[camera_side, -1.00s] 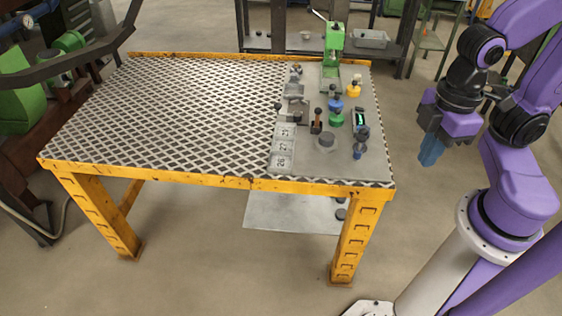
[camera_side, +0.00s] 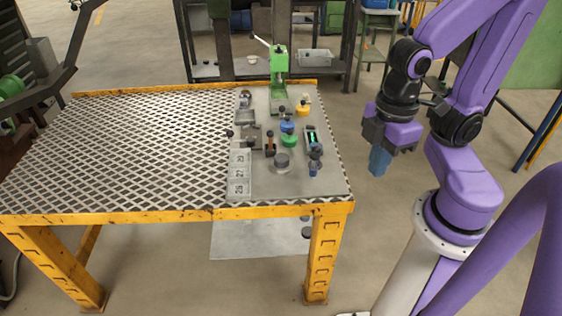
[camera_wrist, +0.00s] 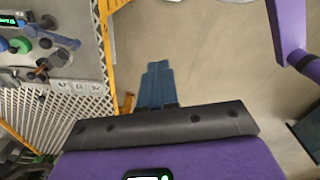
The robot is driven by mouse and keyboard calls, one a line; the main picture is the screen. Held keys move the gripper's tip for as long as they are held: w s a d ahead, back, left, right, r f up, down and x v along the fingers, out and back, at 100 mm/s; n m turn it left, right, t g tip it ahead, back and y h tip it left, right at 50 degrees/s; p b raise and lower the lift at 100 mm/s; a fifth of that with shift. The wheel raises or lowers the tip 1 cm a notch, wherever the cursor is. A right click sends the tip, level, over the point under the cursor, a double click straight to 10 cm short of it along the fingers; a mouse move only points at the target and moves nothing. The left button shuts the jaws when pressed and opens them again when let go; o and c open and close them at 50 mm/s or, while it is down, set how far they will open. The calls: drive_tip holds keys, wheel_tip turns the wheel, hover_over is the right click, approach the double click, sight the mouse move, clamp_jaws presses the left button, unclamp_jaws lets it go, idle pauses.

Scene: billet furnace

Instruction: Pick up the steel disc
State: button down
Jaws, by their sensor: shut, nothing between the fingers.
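A grey round piece (camera_side: 282,161), which looks like the steel disc, sits on the grey plate at the right end of the table in the side view. Its exact shape is hard to tell. I cannot pick it out with certainty in the wrist view. My gripper (camera_side: 378,163) hangs in the air right of the table, pointing down, clear of the disc. Its blue fingers also show in the wrist view (camera_wrist: 158,75), closed together with nothing between them, over bare floor.
The yellow-framed table (camera_side: 120,150) has a mesh top. Floor right of the table is open.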

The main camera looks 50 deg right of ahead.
drive_tip(key=shift+c, duration=1.7)
unclamp_jaws()
